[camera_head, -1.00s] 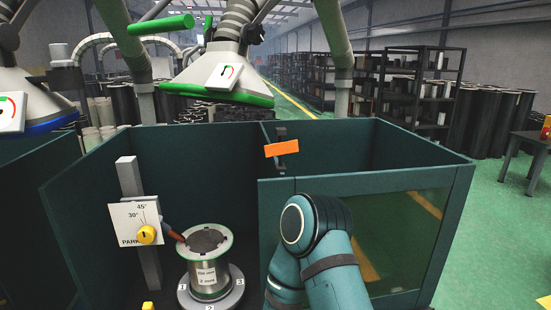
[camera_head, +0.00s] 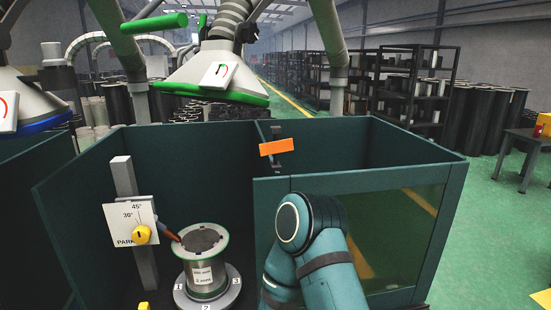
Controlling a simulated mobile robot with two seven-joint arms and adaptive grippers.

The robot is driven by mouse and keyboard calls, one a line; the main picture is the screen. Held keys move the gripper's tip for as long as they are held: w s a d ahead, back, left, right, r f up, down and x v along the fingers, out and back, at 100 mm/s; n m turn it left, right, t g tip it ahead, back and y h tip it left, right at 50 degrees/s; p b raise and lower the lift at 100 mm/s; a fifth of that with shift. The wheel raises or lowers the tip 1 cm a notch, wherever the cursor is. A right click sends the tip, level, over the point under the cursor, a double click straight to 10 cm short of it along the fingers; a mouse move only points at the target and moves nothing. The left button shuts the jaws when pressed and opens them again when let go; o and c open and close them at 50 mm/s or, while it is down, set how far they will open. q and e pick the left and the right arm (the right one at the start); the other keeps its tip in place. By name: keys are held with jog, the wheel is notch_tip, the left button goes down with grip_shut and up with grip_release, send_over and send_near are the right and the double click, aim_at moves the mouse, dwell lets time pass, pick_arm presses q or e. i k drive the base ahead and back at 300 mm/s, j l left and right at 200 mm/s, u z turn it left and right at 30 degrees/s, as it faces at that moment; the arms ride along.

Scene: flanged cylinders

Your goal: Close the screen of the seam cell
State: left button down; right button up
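The seam cell is a teal-walled booth (camera_head: 225,140) with an open top. A teal screen panel with a dark tinted window (camera_head: 395,225) stands across the right part of its front. The left part of the front is open. An orange handle (camera_head: 277,147) on a dark bracket shows near the panel's upper left corner. Inside the open part, a flanged metal cylinder (camera_head: 205,262) stands upright on a numbered round base, with a torch-like tip (camera_head: 172,234) beside its top. My arm's teal elbow covers part of the panel's left side. Neither gripper is in view.
A white angle plate with a yellow knob (camera_head: 140,235) is on a grey post at left. A green-rimmed hood (camera_head: 215,92) hangs above the cell's back wall. Shelving (camera_head: 412,90) and a table (camera_head: 530,140) stand beyond, with clear green floor at right.

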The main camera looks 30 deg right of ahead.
aim_at(401, 219)
jog(key=z, duration=1.7)
